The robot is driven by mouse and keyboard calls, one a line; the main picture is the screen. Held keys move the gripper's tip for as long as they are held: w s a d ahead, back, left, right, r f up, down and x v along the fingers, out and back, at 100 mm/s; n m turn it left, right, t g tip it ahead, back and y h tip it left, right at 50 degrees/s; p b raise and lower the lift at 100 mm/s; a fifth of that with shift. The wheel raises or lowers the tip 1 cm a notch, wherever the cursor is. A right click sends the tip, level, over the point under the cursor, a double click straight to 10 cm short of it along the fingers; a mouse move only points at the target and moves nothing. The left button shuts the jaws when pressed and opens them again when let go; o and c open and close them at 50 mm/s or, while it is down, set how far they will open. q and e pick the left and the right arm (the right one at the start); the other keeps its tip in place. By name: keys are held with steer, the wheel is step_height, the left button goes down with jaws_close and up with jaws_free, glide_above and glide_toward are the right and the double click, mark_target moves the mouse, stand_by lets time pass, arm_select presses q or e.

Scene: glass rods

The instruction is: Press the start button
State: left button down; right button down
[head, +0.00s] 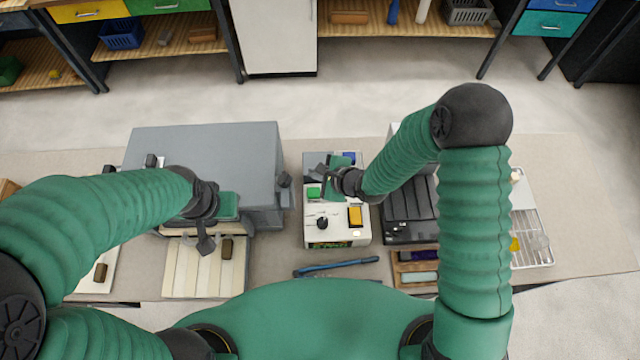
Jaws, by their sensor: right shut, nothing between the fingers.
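A pale control box (336,236) stands in the middle of the table. On its top are a green button (313,193), a black knob (321,223) and a yellow-orange button (355,216). I cannot read which is marked start. My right gripper (322,174) is shut and empty over the back part of the box, close to the green button; I cannot tell whether it touches anything. My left gripper (205,246) hangs in front of the grey cabinet, over a cream slatted board; its fingers are too small to judge.
A large grey cabinet (215,145) stands left of the box. A black ribbed unit (408,215) stands to its right, partly behind my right arm. A blue tool (335,267) lies in front of the box. A wire rack (533,240) is at the far right.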

steer(key=shift+d+f, duration=0.1)
steer(key=b, duration=0.8)
glide_above(316, 194)
step_height(316, 194, down, 8)
steer(key=shift+r, duration=0.15)
steer(key=shift+f, duration=0.5)
steer(key=shift+f, duration=0.1)
stand_by(1.0)
steer(key=shift+f, duration=0.25)
steer(key=shift+f+b, duration=0.4)
steer(key=shift+f, duration=0.1)
stand_by(0.6)
steer(key=shift+r+p, duration=0.9)
